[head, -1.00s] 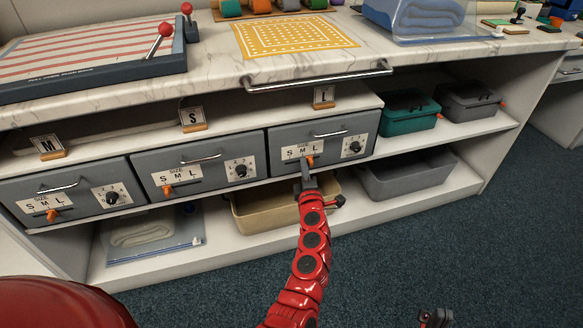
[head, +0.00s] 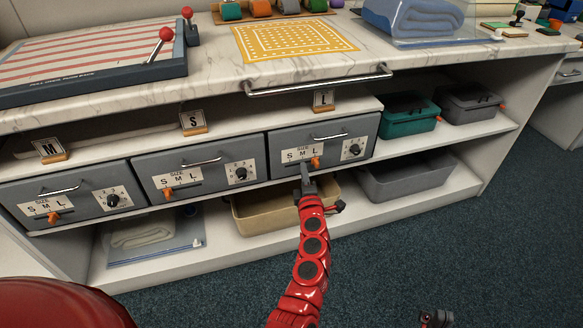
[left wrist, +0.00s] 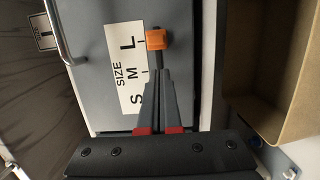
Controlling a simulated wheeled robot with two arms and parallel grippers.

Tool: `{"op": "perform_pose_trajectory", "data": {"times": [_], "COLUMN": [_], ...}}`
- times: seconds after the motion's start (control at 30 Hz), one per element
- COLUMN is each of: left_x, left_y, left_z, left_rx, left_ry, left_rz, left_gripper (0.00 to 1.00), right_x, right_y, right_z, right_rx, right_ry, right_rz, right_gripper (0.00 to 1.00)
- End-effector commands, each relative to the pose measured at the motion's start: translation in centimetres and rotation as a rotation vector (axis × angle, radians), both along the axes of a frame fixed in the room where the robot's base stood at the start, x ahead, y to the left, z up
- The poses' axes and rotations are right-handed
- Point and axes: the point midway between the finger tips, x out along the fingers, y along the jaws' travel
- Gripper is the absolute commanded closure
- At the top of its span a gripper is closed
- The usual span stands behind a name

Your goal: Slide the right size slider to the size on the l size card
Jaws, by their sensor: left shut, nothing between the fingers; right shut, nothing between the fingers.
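The L size card (head: 323,99) stands above the right drawer (head: 280,145). That drawer's orange size slider (head: 316,162) sits at the L end of its S-M-L scale. In the left wrist view the slider (left wrist: 156,40) is beside the letter L. My left gripper (head: 305,167) is shut and empty in front of the scale, on the S and M side of the slider. In the left wrist view its fingertips (left wrist: 158,72) appear slightly apart from the slider. My right gripper (head: 437,318) is shut and empty, low at the bottom edge, partly cut off.
Two more drawers with S (head: 193,122) and M (head: 49,150) cards stand to the left. The right drawer's dial (head: 354,149) is right of its slider. A tan bin (head: 270,217) is below, close to my left arm. The counter's bar handle (head: 320,83) juts out above.

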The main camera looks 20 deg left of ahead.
Motion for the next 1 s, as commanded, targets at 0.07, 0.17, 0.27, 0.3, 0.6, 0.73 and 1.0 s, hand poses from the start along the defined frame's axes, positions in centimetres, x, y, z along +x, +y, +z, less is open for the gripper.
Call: {"op": "perform_pose_trajectory", "data": {"times": [0.07, 0.17, 0.27, 0.3, 0.6, 0.73, 1.0], "left_x": [-1.0, -2.1, -3.2, -3.6, -6.8, -7.5, -7.6], "left_y": [-0.7, -1.5, -2.2, -2.4, -4.7, -5.1, -5.2], "left_z": [-0.1, 0.0, 0.1, 0.0, 0.0, -0.1, -0.1], "left_rx": [-0.002, -0.002, -0.002, -0.002, -0.002, -0.001, -0.001], "left_ry": [0.005, 0.002, 0.001, 0.002, 0.001, 0.002, 0.002], "left_rz": [-0.002, -0.002, -0.001, -0.001, -0.002, -0.001, -0.001], "left_gripper": [1.00, 1.00, 1.00, 1.00, 1.00, 1.00, 1.00], "right_x": [0.0, 0.0, 0.0, 0.0, 0.0, 0.0, 0.0], "right_y": [0.0, 0.0, 0.0, 0.0, 0.0, 0.0, 0.0], "right_z": [0.5, 0.7, 1.0, 1.1, 1.3, 1.3, 1.3], "right_rx": [0.000, 0.000, 0.000, 0.000, 0.000, 0.000, 0.000], "right_ry": [0.000, 0.000, 0.000, 0.000, 0.000, 0.000, 0.000], "right_rz": [0.000, 0.000, 0.000, 0.000, 0.000, 0.000, 0.000], "right_gripper": [1.00, 1.00, 1.00, 1.00, 1.00, 1.00, 1.00]}}
